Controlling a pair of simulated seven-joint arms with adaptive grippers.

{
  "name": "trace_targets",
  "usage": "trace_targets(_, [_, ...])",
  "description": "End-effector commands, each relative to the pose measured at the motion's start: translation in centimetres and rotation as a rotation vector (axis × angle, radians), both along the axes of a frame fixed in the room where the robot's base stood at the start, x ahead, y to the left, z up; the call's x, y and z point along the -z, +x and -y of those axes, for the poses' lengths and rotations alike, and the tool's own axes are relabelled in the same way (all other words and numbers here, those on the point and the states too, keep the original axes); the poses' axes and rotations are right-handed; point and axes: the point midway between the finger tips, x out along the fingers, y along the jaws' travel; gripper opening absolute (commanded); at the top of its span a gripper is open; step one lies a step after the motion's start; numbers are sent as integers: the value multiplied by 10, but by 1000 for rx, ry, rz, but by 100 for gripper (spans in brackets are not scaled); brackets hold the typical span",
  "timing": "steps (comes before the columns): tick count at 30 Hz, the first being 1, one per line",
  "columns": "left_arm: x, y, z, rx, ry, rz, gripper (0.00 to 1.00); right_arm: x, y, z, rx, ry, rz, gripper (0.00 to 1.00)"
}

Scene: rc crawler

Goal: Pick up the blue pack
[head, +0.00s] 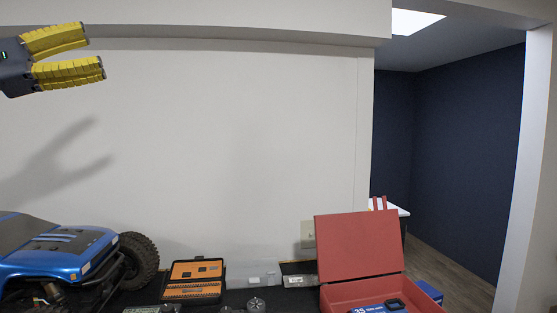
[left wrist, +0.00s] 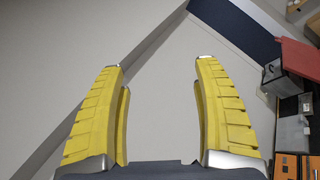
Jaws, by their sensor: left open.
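A blue pack with white lettering and a dark part on top (head: 375,309) lies in the open red box (head: 418,299) at the bottom of the head view, partly cut off by the frame. Another blue item (head: 428,291) stands just right of the red box. My left gripper (head: 95,53) is open and empty, high at the upper left in front of the wall, far from the blue pack. Its two yellow fingers are spread apart in the left wrist view (left wrist: 160,62). My right gripper is not in view.
A blue RC crawler (head: 50,258) stands at lower left. An open orange and black case (head: 194,280) and small parts lie between it and the red box, whose lid (head: 358,246) stands up. The air before the wall is clear.

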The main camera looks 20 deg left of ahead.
Motion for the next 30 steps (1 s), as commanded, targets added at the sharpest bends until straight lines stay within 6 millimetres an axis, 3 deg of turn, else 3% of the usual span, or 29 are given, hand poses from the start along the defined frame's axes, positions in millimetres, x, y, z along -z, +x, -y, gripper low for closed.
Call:
trace_targets(5, [16, 50, 40, 79, 163, 97, 68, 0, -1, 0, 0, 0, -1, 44])
trace_targets(12, [19, 106, 131, 176, 396, 290, 68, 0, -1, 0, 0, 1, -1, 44])
trace_targets(23, [21, 150, 273, 256, 710, 550, 68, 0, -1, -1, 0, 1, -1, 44])
trace_targets(26, [35, 163, 312, 298, 749, 567, 68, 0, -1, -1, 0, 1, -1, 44])
trace_targets(30, [79, 189, 358, 398, 681, 463, 68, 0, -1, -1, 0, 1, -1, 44])
